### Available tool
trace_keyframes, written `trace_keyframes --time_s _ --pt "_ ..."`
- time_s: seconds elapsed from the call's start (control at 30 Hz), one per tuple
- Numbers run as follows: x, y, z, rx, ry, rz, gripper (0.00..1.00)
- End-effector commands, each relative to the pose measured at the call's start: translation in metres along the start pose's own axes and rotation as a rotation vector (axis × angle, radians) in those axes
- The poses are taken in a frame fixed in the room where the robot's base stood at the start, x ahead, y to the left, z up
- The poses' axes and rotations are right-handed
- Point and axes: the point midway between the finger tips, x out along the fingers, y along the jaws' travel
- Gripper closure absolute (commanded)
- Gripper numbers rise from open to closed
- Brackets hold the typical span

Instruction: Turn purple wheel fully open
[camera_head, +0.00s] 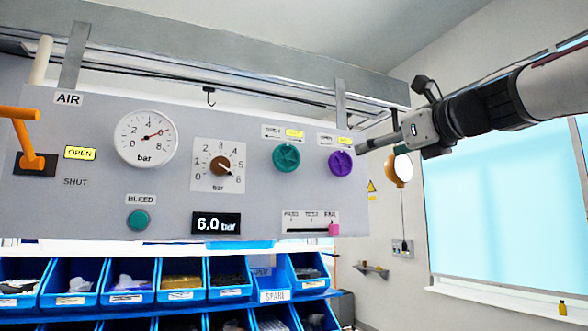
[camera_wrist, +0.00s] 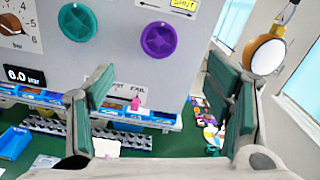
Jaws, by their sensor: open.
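The purple wheel (camera_head: 340,163) is a round knob near the right edge of the grey panel (camera_head: 100,215). In the wrist view the purple wheel (camera_wrist: 158,39) is above and left of the space between my fingers, and nothing covers it. Small labels sit above it; one reads SHUT in the wrist view. My gripper (camera_head: 362,148) reaches in from the right, close to the purple wheel in the head view. Its two green-padded fingers (camera_wrist: 170,95) are wide apart with nothing between them. I cannot tell the exact gap from gripper to wheel.
A teal wheel (camera_head: 286,158) sits left of the purple one. A pink slider (camera_head: 334,229) is below it. A dial knob (camera_head: 219,165), a gauge (camera_head: 146,138) and an orange lever (camera_head: 30,140) are further left. A round lamp (camera_wrist: 268,54) hangs right of the panel. Blue bins (camera_head: 130,283) stand below.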

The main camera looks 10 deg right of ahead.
Motion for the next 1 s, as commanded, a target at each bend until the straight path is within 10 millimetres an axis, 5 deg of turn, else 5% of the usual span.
trace_keyframes --time_s 0.6,1.0 --pt "0.107 0.001 -0.001 -0.004 0.003 0.003 0.28" --pt "0.128 0.001 -0.001 -0.004 0.002 0.002 0.28"
